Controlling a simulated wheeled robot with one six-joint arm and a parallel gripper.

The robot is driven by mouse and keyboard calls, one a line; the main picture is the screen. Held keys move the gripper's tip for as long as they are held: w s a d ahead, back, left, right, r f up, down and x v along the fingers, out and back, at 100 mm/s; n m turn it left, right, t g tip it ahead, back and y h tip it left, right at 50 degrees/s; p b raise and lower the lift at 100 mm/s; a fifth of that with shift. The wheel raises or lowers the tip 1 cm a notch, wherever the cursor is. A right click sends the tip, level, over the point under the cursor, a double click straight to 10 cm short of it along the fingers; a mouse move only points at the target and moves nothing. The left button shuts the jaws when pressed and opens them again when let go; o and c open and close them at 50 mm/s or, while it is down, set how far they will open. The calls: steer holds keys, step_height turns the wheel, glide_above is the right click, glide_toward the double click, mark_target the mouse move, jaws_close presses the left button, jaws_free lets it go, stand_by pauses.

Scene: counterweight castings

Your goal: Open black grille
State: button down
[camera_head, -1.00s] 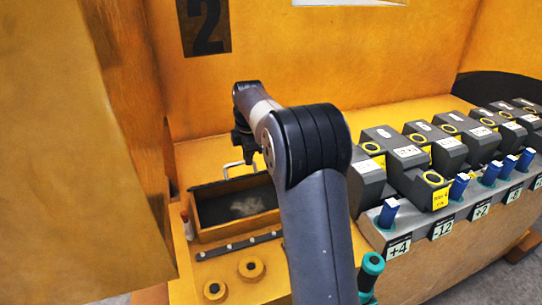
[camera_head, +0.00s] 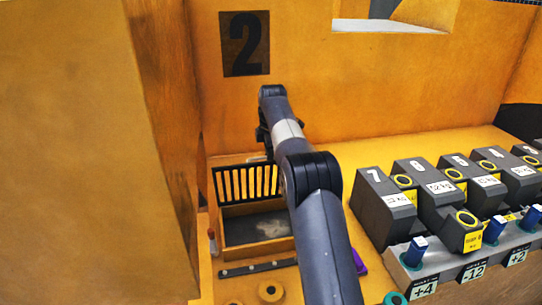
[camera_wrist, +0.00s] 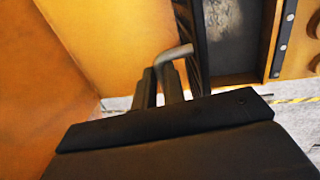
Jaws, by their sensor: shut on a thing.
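The black grille (camera_head: 245,183), a row of dark bars, stands raised along the back of the wooden box (camera_head: 226,236). The box's inside lies open to view, with a pale patch on its dark floor. In the wrist view the grille shows edge-on as a dark strip (camera_wrist: 194,50), with a grey bent handle (camera_wrist: 176,55) beside it. My gripper (camera_wrist: 160,78) is shut on this handle. In the head view my gripper sits behind the grille's right end and is mostly hidden by my arm.
Grey numbered castings (camera_head: 385,205) stand in a row to the right, with blue-handled pegs (camera_head: 414,252) before them. Yellow walls rise at the left and back.

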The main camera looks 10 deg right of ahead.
steer(key=shift+w+f, duration=0.8)
steer(key=shift+w, duration=0.25)
steer(key=c, duration=1.9)
jaws_free()
steer(key=shift+o, duration=1.4)
steer(key=shift+w, duration=0.2)
steer(key=shift+o, duration=0.6)
steer(key=shift+r, duration=0.2)
steer(key=shift+s+r, duration=0.15)
